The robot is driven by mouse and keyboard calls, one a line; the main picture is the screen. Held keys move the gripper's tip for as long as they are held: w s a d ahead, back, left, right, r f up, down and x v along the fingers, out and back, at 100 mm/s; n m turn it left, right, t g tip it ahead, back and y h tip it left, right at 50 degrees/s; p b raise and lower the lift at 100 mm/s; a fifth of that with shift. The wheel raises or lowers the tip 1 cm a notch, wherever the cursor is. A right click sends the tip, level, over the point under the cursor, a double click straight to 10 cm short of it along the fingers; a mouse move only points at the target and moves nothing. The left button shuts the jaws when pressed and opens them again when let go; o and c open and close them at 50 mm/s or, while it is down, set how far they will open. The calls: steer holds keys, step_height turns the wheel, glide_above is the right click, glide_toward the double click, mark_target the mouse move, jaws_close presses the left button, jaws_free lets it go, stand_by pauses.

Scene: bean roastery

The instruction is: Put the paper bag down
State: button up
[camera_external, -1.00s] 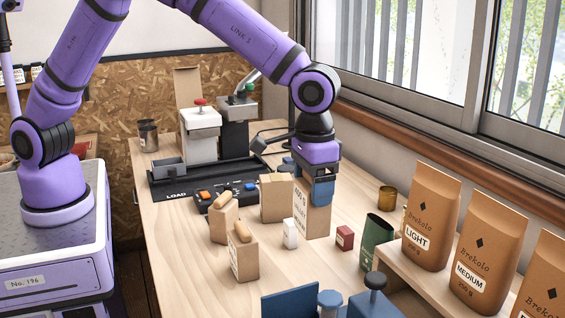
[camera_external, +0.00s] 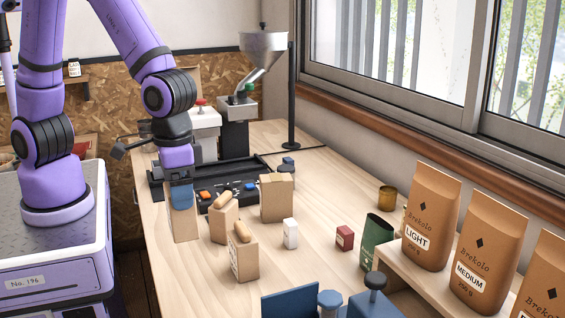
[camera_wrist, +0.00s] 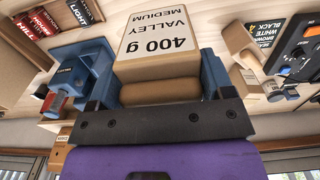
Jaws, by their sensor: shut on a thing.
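My gripper (camera_external: 181,190), with blue fingers, is shut on a brown paper bag (camera_external: 185,224) near the table's left edge, in front of the black tray. In the wrist view the same bag (camera_wrist: 160,90) sits between the blue fingers, its white label reading VALLEY MEDIUM 400 g. The bag hangs upright below the fingers in the external view. I cannot tell whether its base touches the tabletop.
Other paper bags stand close by on the right: one (camera_external: 223,222), a nearer one (camera_external: 244,262) and one behind (camera_external: 276,200). A button box (camera_external: 228,197) and black tray (camera_external: 165,178) lie behind. A white container (camera_external: 290,234) and red box (camera_external: 345,238) stand farther right.

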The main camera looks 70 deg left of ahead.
mark_target(184, 232)
step_height(184, 232, down, 10)
steer(key=shift+r, duration=0.25)
steer(key=shift+w+d+f, duration=0.85)
steer(key=shift+w+d, duration=0.75)
steer(key=shift+w, duration=0.5)
steer(key=shift+w+d+f, duration=0.9)
steer(key=shift+w+d, duration=0.75)
steer(key=shift+w, duration=0.45)
steer(key=shift+w+d+f, duration=0.85)
steer(key=shift+w+d, duration=0.75)
steer(key=shift+w, duration=0.5)
steer(key=o, duration=1.2)
steer(key=shift+f, duration=0.15)
